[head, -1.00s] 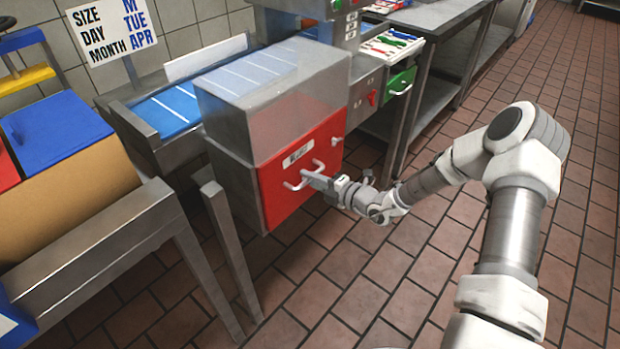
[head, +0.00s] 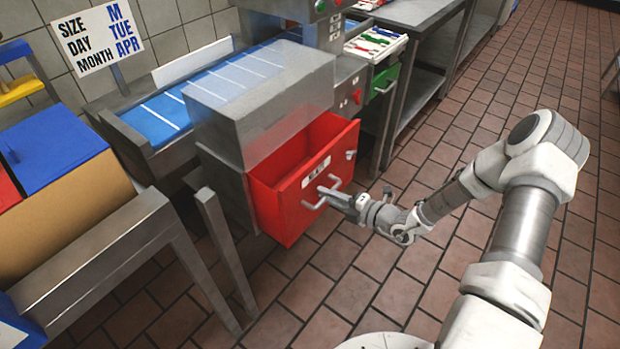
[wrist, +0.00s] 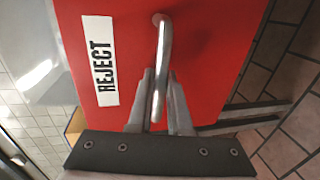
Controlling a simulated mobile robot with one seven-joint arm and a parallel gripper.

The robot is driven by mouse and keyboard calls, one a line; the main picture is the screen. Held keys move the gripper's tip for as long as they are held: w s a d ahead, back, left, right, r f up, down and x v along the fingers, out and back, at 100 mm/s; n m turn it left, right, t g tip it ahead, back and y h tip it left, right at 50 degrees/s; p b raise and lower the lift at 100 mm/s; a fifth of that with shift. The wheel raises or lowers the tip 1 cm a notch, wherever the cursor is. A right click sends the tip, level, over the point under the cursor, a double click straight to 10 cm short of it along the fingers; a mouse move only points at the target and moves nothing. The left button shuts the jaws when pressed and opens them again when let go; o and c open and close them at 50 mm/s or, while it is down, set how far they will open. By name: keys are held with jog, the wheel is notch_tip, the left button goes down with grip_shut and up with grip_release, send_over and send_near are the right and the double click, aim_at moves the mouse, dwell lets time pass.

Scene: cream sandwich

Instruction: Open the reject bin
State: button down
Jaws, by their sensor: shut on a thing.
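The red reject bin (head: 290,200) is a drawer under the grey conveyor machine, and it stands partly pulled out, its open top showing. Its label reading REJECT (wrist: 102,70) shows in the wrist view. The metal bar handle (wrist: 160,60) is on the bin's front face. My gripper (head: 335,195) is at that handle; in the wrist view its two fingers (wrist: 158,100) are shut around the bar, one on each side. The inside of the bin is mostly hidden from the head view.
The grey machine housing (head: 262,110) stands above the bin. A steel table (head: 150,245) with boxes is at the left, its legs near the bin. A green-fronted drawer (head: 384,80) is at the back right. The tiled floor (head: 300,290) in front is clear.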

jog(key=f+p+v, duration=0.1)
jog(key=p+v, duration=0.1)
jog(key=v, duration=0.6)
jog(key=shift+s+d+f, duration=0.25)
jog(key=shift+d+f, duration=0.1)
jog(key=shift+d, duration=0.05)
jog(key=c, duration=0.8)
grip_release()
jog(key=shift+c, duration=0.2)
jog(key=p+v, duration=0.2)
jog(key=v, duration=1.5)
jog(key=shift+d, duration=0.15)
